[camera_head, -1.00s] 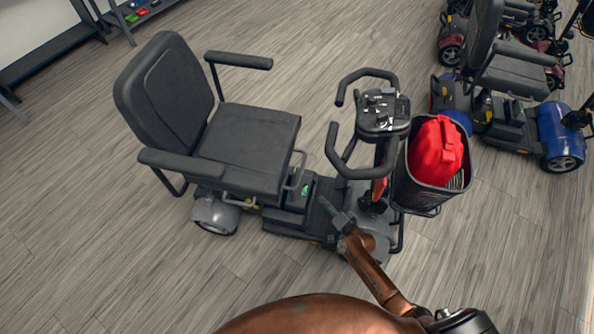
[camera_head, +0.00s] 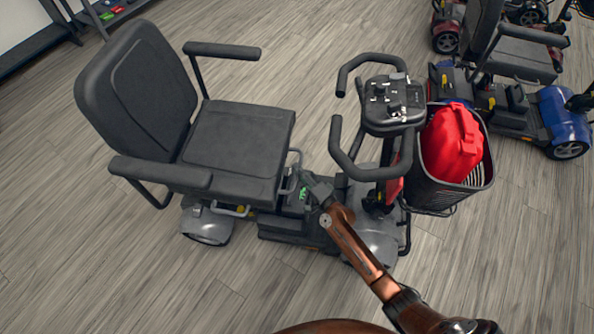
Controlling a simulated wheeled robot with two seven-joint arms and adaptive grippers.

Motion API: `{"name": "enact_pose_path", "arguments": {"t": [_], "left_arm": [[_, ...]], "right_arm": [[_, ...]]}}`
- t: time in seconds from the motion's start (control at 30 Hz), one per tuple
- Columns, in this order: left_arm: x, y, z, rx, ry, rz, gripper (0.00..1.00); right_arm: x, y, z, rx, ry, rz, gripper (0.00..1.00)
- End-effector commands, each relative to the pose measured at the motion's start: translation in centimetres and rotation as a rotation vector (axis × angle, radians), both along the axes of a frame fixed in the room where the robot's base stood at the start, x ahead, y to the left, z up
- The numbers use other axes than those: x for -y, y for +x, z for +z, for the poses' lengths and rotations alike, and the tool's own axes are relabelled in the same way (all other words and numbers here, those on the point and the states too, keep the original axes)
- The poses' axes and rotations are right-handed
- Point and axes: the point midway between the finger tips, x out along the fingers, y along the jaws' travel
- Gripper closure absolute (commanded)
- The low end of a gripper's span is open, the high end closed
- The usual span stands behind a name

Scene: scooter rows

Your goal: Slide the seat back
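A grey mobility scooter stands in front of me. Its black padded seat (camera_head: 236,140), with backrest (camera_head: 135,95) and two armrests, is on the left, facing the handlebar column (camera_head: 392,103) on the right. A grey metal bar (camera_head: 291,172) shows at the seat's front edge. My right gripper (camera_head: 311,184) reaches in from the bottom, low over the footwell between seat and column, close to the seat's front edge. Its fingers are small and dark against the scooter, so whether they are open or touch the bar is unclear. My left gripper is out of view.
A dark basket (camera_head: 442,190) holding a red bag (camera_head: 452,142) hangs on the scooter's front, right of my arm. A blue scooter (camera_head: 562,119) stands farther right. A shelf (camera_head: 100,22) is at the upper left. Floor (camera_head: 90,240) left of the scooter is clear.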

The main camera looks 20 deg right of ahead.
Motion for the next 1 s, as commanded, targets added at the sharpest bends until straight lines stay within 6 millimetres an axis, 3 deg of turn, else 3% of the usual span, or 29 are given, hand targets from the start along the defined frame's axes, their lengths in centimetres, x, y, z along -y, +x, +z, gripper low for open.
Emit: {"name": "enact_pose_path", "arguments": {"t": [0.37,0.8,1.0], "left_arm": [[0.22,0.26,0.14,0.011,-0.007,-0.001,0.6],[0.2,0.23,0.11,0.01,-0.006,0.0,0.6],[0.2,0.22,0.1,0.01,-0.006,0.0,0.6]], "right_arm": [[-0.21,0.72,-0.13,-0.001,0.0,0.0,0.7],[-0.21,0.68,-0.17,-0.001,0.0,0.0,0.99],[-0.2,0.67,-0.18,-0.001,0.0,0.0,1.0]]}}
